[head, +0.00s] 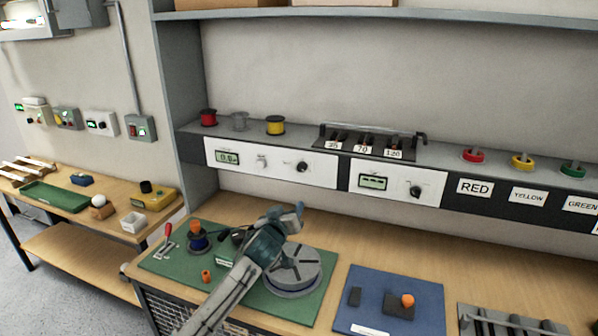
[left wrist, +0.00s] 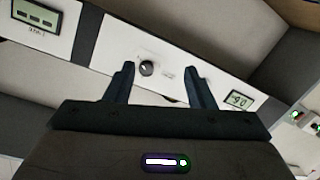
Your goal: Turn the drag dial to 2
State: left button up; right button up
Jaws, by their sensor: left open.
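A white panel (head: 325,173) under the shelf carries a small display (head: 228,157), a light knob (head: 262,161) and a black dial (head: 302,166). A second white panel to its right has a display (head: 373,182) and another black dial (head: 415,191). The lettering is too small to tell which is the drag dial. My left gripper (head: 290,215) is open and empty, below the first panel. In the left wrist view, the first panel's black dial (left wrist: 147,68) shows between the open fingers (left wrist: 158,82), apart from them. Its setting is unreadable. My right gripper is out of view.
A green mat (head: 165,262) with a round grey turntable (head: 293,270) lies below my left arm. A blue mat (head: 390,325) holds small parts to the right. Spools (head: 275,125) and a rack labelled with numbers (head: 365,143) stand on the shelf above the panels.

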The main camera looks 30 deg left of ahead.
pick_arm(q)
jog(key=t, duration=0.1)
send_near(301, 168)
jog(key=s, duration=0.3)
jog(key=shift+n, duration=0.3)
jog(key=p+x, duration=0.1)
jog(key=x, duration=0.2)
jog(key=p+x, duration=0.2)
jog(key=x, duration=0.1)
jog(key=p+x, duration=0.1)
jog(key=x, duration=0.2)
jog(key=shift+w+d+r, duration=0.15)
jog(key=shift+d, duration=0.25)
jog(key=shift+p+x, duration=0.45)
jog(key=shift+x, duration=0.45)
jog(key=shift+c, duration=0.2)
jog(key=c, duration=0.9)
